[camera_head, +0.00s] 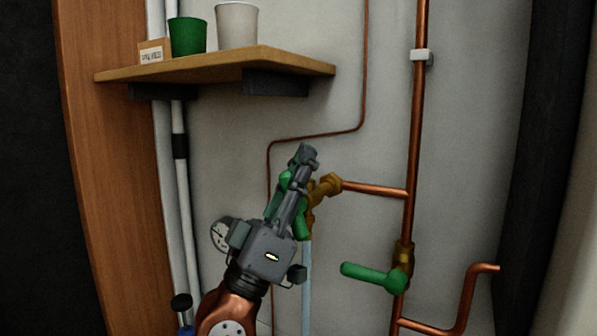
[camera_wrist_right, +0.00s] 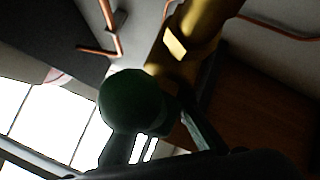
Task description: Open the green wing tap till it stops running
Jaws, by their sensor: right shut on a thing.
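The green wing tap (camera_head: 302,222) sits on a brass body (camera_head: 325,186) at the end of a copper branch pipe, in the middle of the head view. My right gripper (camera_head: 301,172) reaches up from below and is shut on the tap's green wing handle, hiding much of it. A pale blue stream of water (camera_head: 307,285) falls straight down below the brass spout. In the right wrist view, the dark green rounded handle (camera_wrist_right: 132,98) is close to the camera, with the brass body (camera_wrist_right: 187,45) behind it. My left gripper is not in view.
A second green lever handle (camera_head: 375,275) is on the vertical copper pipe (camera_head: 413,130) to the right. A round gauge (camera_head: 220,235) is left of my gripper. A wooden shelf (camera_head: 215,67) above holds a green cup (camera_head: 187,36), a pale cup (camera_head: 237,25) and a small labelled box (camera_head: 151,53).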

